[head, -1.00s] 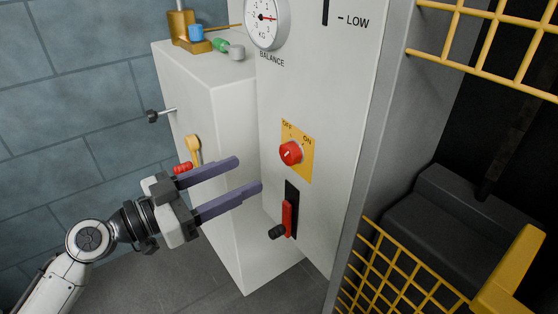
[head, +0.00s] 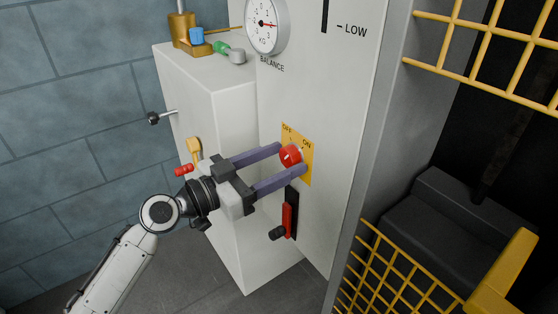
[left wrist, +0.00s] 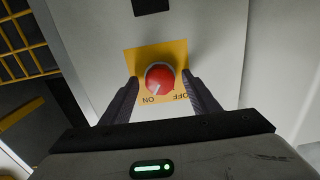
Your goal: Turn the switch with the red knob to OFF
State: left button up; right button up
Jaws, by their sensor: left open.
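The red knob (head: 290,155) sits on a yellow plate (head: 304,171) marked OFF at left and ON at right, on the white panel. Its white pointer mark is on the upper face; in the left wrist view the red knob (left wrist: 160,78) has its mark toward the ON label. My left gripper (head: 292,158) is open, with one finger on each side of the knob. In the left wrist view my left gripper (left wrist: 162,82) shows gaps between the fingers and the knob. My right gripper is not in view.
A red lever (head: 288,218) in a black slot is just below the plate. A round balance dial (head: 265,25) is above. A yellow mesh guard (head: 400,275) stands to the right. A white cabinet (head: 215,140) with small handles is at left.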

pick_arm(q)
jog(key=c, duration=1)
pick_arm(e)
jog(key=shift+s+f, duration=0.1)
pick_arm(q)
jog(key=n, duration=0.5)
jog(key=n+p, duration=0.1)
jog(key=n, duration=0.2)
jog(key=shift+n, duration=0.3)
jog(key=shift+n+p, duration=0.75)
jog(key=shift+n, duration=0.45)
jog(key=shift+n+p, duration=0.45)
jog(key=shift+n, duration=0.75)
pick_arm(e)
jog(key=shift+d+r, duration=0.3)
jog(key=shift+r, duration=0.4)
pick_arm(q)
jog(key=shift+n, duration=0.4)
